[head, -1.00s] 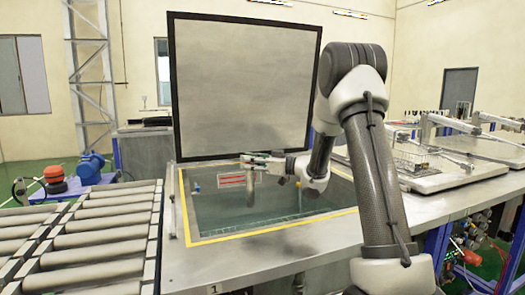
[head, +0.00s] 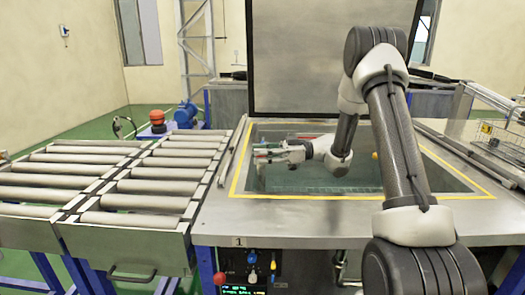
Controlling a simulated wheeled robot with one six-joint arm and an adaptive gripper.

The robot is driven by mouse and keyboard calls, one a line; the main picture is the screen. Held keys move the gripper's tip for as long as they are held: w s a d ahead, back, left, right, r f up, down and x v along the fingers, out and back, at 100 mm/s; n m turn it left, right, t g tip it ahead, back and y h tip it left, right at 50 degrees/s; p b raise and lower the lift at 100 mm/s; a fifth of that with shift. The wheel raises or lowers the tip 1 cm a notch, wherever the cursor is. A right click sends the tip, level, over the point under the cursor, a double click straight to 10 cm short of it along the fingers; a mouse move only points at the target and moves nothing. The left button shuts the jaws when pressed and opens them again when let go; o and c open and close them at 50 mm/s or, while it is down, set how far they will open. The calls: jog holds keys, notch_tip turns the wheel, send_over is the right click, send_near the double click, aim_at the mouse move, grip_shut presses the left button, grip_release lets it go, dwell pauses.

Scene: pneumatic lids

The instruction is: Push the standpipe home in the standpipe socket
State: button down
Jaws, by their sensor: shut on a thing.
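My gripper (head: 264,153) is at the left side of the open tank (head: 330,196), close to its left wall and around rim height. It is shut on the standpipe (head: 261,172), a grey upright tube that shows only faintly below the fingers against the tank's inside. The tube's lower end cannot be made out. The standpipe socket cannot be made out in this view, so whether the pipe touches it cannot be told.
A yellow line edges the tank opening. The raised lid (head: 330,60) stands behind it. A roller conveyor (head: 130,185) adjoins on the left. A wire basket (head: 500,135) is at the far right. My arm crosses the tank's right part.

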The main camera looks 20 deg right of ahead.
aim_at(262, 182)
jog(key=shift+f, duration=5.2)
jog(key=c, duration=1.1)
grip_release()
jog(key=s+d, duration=0.1)
jog(key=d, duration=1.1)
jog(key=shift+s, duration=0.15)
